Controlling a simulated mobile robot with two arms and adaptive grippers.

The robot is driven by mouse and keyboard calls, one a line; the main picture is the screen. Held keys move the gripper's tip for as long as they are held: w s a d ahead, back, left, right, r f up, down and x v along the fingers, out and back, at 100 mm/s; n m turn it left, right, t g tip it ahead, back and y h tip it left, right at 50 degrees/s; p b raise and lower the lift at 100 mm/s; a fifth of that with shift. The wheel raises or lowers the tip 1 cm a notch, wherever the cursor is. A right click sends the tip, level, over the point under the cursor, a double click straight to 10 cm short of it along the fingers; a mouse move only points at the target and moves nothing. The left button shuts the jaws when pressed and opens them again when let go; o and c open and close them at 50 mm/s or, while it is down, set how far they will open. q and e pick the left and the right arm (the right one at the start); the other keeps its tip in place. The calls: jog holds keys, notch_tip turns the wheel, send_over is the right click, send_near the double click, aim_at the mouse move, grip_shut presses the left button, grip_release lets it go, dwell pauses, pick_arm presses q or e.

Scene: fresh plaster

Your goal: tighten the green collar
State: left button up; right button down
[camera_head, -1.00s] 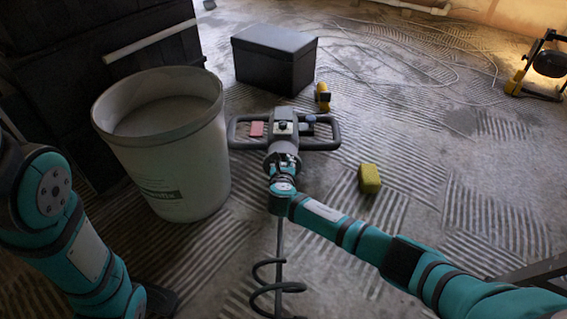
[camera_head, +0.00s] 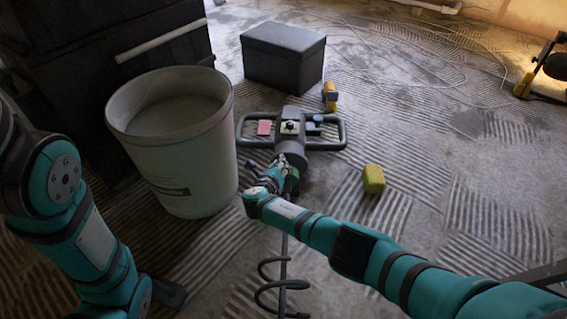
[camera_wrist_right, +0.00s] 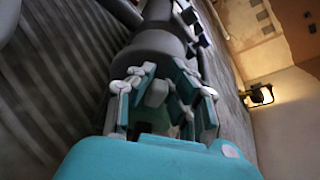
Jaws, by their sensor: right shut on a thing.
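The mixer (camera_head: 291,127), dark grey with a wide looped handle, lies on the floor in the head view, its spiral paddle (camera_head: 284,268) pointing toward me. The green collar (camera_head: 291,183) sits between the mixer body and the paddle shaft and is mostly covered by my right gripper (camera_head: 281,168). In the right wrist view, the fingers of the right gripper (camera_wrist_right: 163,98) close around the collar, below the grey mixer body (camera_wrist_right: 150,50). My left arm shows at the left, but its gripper is out of view.
A large pale bucket (camera_head: 178,150) stands left of the mixer. A dark box (camera_head: 283,60) stands behind it. A yellow block (camera_head: 373,180) and a yellow tool (camera_head: 330,97) lie to the right. A lamp (camera_head: 545,75) stands far right. The ridged floor at right is mostly open.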

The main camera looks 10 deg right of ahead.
jog(key=a+f+n+h+b, duration=0.1)
jog(key=a+f+n+b, duration=0.1)
jog(key=b, duration=0.1)
jog(key=shift+n+h+b, duration=0.3)
jog(key=shift+n+b, duration=0.05)
jog(key=shift+n, duration=0.05)
jog(key=shift+d, duration=0.1)
jog(key=c, duration=1.2)
grip_release()
jog(key=shift+c, duration=0.2)
jog(key=shift+d, duration=0.1)
jog(key=shift+r, duration=0.1)
jog(key=v, duration=1.2)
